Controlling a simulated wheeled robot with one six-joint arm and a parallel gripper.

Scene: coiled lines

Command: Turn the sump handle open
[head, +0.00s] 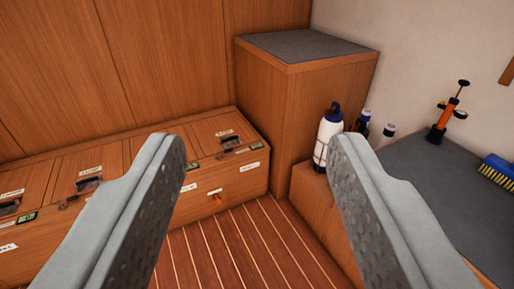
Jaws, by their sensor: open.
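My gripper (258,150) is open and empty, its two grey fingers wide apart in the foreground. Between them, farther off, a small orange handle (217,199) sits on the front face of a low wooden locker bench (235,188). Dark latches show on the bench's top panels, one at the right (229,144) and one further left (88,184). The small labels are too small to read, so I cannot tell which part is marked sump. The left finger hides part of the bench.
A white bottle (327,138), an orange pump (441,120) and a blue brush (499,167) are at the right, by a grey-topped surface (440,180). The striped floor (245,245) between the fingers is clear.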

